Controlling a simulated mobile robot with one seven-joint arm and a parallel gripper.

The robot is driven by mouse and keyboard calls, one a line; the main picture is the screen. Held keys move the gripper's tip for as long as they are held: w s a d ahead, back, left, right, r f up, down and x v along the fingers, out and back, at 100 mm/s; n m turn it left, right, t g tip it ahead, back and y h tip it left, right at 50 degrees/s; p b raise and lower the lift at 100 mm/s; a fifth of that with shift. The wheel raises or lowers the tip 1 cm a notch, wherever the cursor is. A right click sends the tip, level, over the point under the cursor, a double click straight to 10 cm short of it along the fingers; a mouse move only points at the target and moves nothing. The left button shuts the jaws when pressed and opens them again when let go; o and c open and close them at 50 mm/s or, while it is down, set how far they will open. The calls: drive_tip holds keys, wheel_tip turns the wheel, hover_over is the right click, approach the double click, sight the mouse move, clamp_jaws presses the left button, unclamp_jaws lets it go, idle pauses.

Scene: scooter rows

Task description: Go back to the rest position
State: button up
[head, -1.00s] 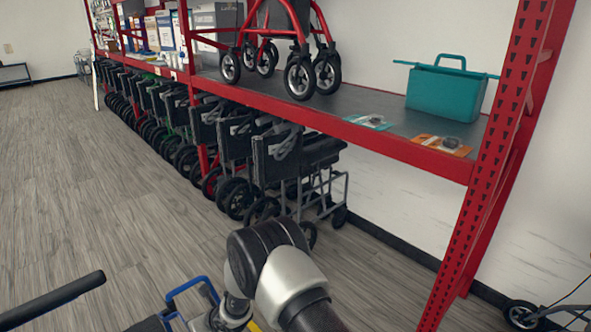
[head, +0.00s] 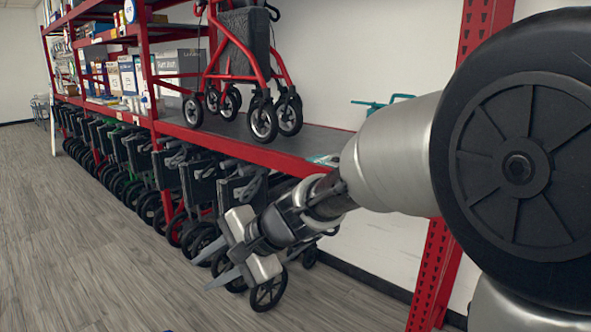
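My gripper (head: 202,274) is in the lower middle of the head view, at the end of my outstretched arm. Its two grey fingers point down and left and are spread apart, with nothing seen between them. It hangs in front of the row of folded wheelchairs (head: 190,185), on the aisle side. I cannot tell whether it touches the nearest one. My arm crosses the right half of the view and hides part of the shelf.
A red shelf rack (head: 270,155) runs along the wall, carrying a red rollator (head: 240,60) and several boxes (head: 128,75). Part of a teal basket (head: 402,97) shows behind my arm. A red upright (head: 432,275) stands at right. The wooden floor (head: 60,230) at left is clear.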

drive_tip(key=s+d+r+n+t+h, duration=0.1)
drive_tip(key=s+d+n+h, duration=0.2)
drive_tip(key=s+d, duration=0.5)
drive_tip(key=s+d+r+n+t+h, duration=0.1)
drive_tip(key=s+d+n+h, duration=0.15)
drive_tip(key=d, duration=0.85)
drive_tip(key=s+d+r+n+h, duration=0.1)
drive_tip(key=s+d+n+h, duration=0.15)
drive_tip(key=s+d, duration=0.55)
drive_tip(key=w+d+r+h+p, duration=0.1)
drive_tip(key=d+r+p, duration=0.2)
drive_tip(key=r+p, duration=1.6)
drive_tip(key=shift+d, duration=0.15)
